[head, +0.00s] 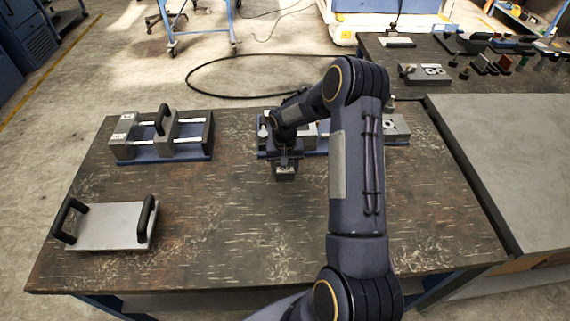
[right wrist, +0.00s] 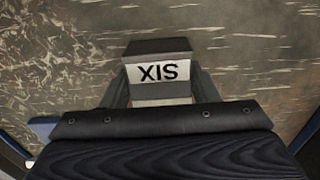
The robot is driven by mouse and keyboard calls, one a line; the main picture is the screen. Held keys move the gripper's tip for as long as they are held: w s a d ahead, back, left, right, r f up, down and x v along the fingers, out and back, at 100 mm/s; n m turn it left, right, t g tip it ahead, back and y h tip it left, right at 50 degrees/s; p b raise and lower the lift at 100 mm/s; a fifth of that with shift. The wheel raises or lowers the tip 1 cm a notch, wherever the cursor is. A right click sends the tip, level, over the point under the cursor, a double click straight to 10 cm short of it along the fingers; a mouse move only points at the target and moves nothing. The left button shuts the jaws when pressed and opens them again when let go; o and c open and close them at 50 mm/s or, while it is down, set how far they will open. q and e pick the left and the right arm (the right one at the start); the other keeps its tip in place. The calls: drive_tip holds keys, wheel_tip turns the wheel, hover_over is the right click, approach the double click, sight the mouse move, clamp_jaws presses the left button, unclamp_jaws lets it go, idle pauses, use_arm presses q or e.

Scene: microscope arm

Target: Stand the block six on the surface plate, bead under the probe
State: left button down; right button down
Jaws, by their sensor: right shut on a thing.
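The block six (right wrist: 158,72), a grey block with a pale face, is between the fingers of my right gripper (right wrist: 158,92) in the right wrist view. Its lettering reads upside down there. In the head view my right gripper (head: 286,160) points down over the middle of the table, shut on the block (head: 286,173). I cannot tell whether the block touches the table. A pale flat plate (head: 105,226) with two black handles, perhaps the surface plate, lies at the table's front left. I cannot make out the bead or the probe. My left gripper is not in view.
A blue-based fixture (head: 160,154) with grey blocks, rods and a black handle stands at the back left. Another blue-based device (head: 396,126) is partly hidden behind my right arm. The table's (head: 215,235) front middle is clear. A second bench (head: 400,54) holds small parts.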

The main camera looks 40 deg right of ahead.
drive_tip(key=shift+w+r, duration=0.1)
drive_tip(key=c, duration=0.5)
unclamp_jaws()
